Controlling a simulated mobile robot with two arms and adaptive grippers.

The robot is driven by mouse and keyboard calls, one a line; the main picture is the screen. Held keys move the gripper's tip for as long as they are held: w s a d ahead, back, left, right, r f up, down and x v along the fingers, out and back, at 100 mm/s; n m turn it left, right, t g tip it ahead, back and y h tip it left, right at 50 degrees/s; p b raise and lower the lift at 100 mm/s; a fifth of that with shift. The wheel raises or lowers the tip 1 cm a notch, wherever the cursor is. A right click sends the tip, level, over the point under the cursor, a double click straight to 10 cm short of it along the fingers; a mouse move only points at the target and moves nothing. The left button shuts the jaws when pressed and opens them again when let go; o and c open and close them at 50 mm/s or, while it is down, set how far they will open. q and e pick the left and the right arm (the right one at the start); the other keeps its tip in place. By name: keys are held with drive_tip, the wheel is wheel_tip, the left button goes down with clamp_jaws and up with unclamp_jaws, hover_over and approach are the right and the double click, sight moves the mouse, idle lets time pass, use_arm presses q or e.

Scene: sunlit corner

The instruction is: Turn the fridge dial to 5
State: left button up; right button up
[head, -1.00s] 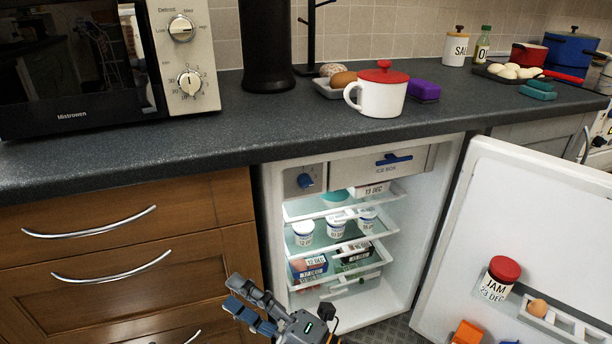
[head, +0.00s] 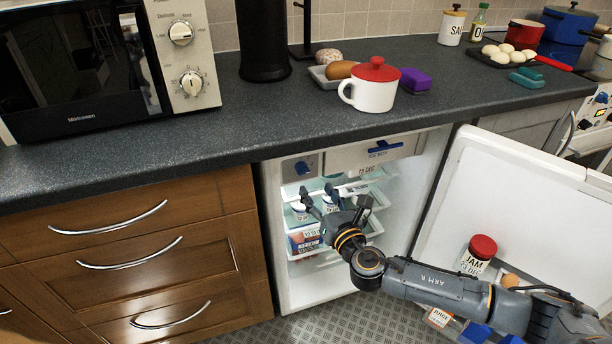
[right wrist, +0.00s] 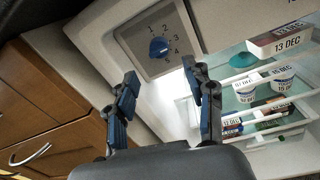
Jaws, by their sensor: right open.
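The fridge dial (head: 302,168) is a blue knob on a grey panel at the top left inside the open fridge. In the right wrist view the dial (right wrist: 158,47) is beyond the fingertips, with printed numbers around it; 1, 2, 3 and 4 can be made out. I cannot tell which number it points to. My right gripper (head: 319,195) is at the fridge opening, just below the dial panel. It is open and empty, with its fingers (right wrist: 160,82) spread wide and apart from the dial. My left gripper is not in view.
The fridge door (head: 520,190) stands open at the right, with a jam jar (head: 476,256) on its shelf. Fridge shelves hold pots and packs below the dial. The worktop (head: 300,115) overhangs above; wooden drawers (head: 130,240) stand left.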

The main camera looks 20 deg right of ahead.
sight(302, 170)
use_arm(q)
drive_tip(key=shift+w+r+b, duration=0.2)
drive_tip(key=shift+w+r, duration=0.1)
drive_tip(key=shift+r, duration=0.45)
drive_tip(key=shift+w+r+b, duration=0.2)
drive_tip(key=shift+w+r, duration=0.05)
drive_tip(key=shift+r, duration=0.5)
use_arm(e)
drive_tip(key=shift+w+a, duration=0.2)
drive_tip(key=shift+w, duration=1.7)
drive_tip(key=shift+w+a, duration=0.2)
drive_tip(key=shift+w, duration=1.7)
clamp_jaws()
